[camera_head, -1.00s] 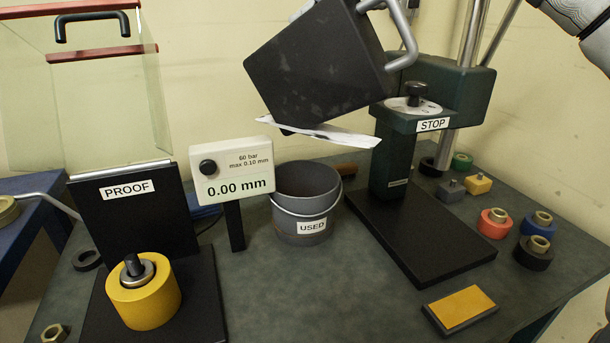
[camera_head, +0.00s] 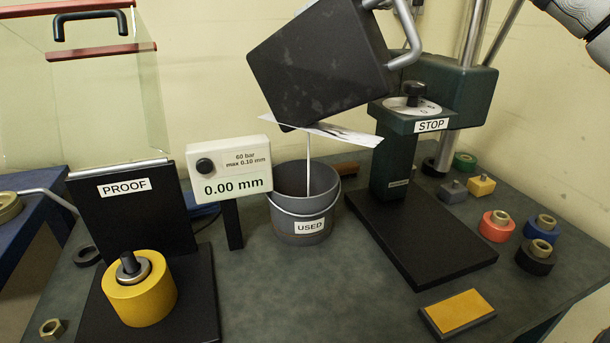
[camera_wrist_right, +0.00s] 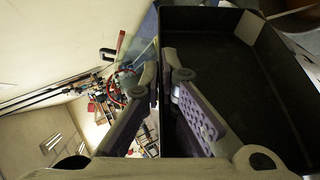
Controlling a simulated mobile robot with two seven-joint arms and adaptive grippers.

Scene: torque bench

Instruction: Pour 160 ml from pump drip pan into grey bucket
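The pump drip pan (camera_head: 322,68), a dark box-shaped pan, is tilted in the air above the grey bucket in the head view. A thin pale stream falls from its low edge into the grey bucket (camera_head: 298,222), which stands upright on the bench with a "USED" label. The pan's dark inside (camera_wrist_right: 235,75) shows in the right wrist view; the liquid level cannot be read. My right gripper (camera_wrist_right: 174,80) has its fingers close together at the pan's side and appears shut on it. My left gripper is out of view.
A gauge box (camera_head: 230,168) reading 0.00 mm stands left of the bucket. The green "STOP" stand (camera_head: 396,160) is close on its right. A yellow cylinder (camera_head: 140,292) sits by the "PROOF" panel (camera_head: 132,212). Several coloured parts lie at the right.

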